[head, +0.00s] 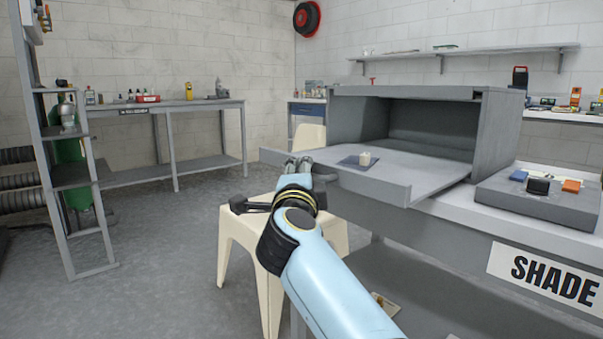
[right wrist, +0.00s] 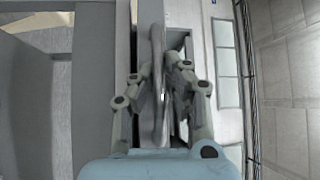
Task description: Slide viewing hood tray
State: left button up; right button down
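The grey viewing hood (head: 500,125) stands on the bench with its front open. Its flat grey tray (head: 425,178) sticks well out of the opening, with its front lip towards the left of the head view. My right gripper (head: 298,166) is at the tray's front lip. In the right wrist view its fingers (right wrist: 162,85) stand on either side of a thin grey piece, probably part of the tray front. Whether they clamp it is unclear. My left gripper is not in view.
A cream stool (head: 228,235) stands below the tray front. A grey block (head: 540,200) with small coloured items sits right of the hood. A shelf rack (head: 80,180) and a side table (head: 170,105) stand at the left. The floor between is open.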

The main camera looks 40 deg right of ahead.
aim_at(318, 170)
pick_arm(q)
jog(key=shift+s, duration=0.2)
pick_arm(e)
jog(key=shift+f, duration=0.15)
jog(key=shift+d, duration=0.15)
jog(key=d+p, duration=0.2)
jog(key=d, duration=0.2)
jog(key=shift+w+r+p, duration=0.1)
jog(key=shift+r+p, duration=0.2)
jog(key=shift+p, duration=0.1)
jog(key=d, duration=0.1)
jog(key=d+p, duration=0.1)
jog(key=d, duration=0.1)
jog(key=d+p, duration=0.1)
jog(key=d, duration=0.1)
jog(key=shift+w+f, duration=0.15)
jog(key=shift+f, duration=0.1)
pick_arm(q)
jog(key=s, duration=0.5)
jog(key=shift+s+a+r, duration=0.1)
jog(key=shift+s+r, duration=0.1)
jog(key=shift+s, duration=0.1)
pick_arm(e)
jog(key=shift+d+f, duration=0.2)
jog(key=shift+d, duration=0.05)
jog(key=c, duration=1.4)
grip_release()
jog(key=shift+r, duration=0.15)
